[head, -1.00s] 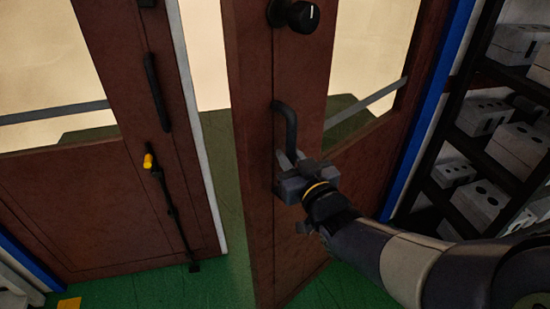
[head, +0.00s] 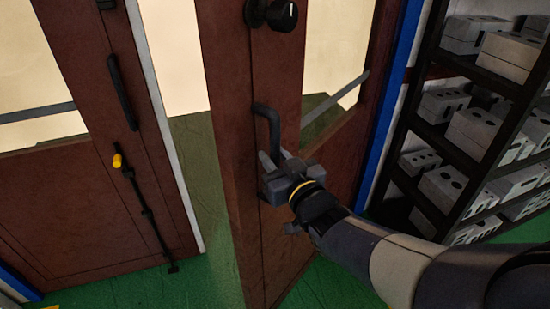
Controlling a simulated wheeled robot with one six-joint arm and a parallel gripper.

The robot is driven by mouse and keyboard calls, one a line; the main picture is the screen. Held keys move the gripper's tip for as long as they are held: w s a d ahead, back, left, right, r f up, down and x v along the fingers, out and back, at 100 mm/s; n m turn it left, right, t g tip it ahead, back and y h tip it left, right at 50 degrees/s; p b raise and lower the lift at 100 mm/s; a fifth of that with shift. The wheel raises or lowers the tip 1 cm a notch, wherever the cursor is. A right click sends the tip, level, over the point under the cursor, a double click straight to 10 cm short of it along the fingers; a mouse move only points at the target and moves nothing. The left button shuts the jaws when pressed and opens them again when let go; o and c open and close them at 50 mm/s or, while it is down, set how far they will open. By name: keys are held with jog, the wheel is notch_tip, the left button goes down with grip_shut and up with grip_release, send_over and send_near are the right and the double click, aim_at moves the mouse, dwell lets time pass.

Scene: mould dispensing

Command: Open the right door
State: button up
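The right door (head: 225,150) is a brown panelled door with a window, standing ajar with a gap between it and the left door (head: 70,190). Its black bar handle (head: 272,125) sits below a round black knob (head: 272,14). My gripper (head: 275,163) is at the lower end of that handle, with its fingers pointing up beside it. I cannot tell whether the fingers close on the handle or only touch it.
The left door has a dark handle (head: 122,88) and a long bolt with a yellow knob (head: 117,161). A black rack (head: 480,145) of grey moulds stands at the right. Green floor (head: 215,275) shows below and through the gap.

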jog(key=shift+o, duration=1.3)
jog(key=p+v, duration=0.1)
jog(key=v, duration=0.9)
jog(key=shift+s, duration=0.35)
jog(key=shift+d, duration=0.1)
jog(key=b+x, duration=0.1)
jog(key=x, duration=0.9)
jog(key=shift+w, duration=0.4)
jog(key=shift+w+a+f, duration=0.1)
jog(key=shift+w+a, duration=0.05)
jog(key=shift+a, duration=0.2)
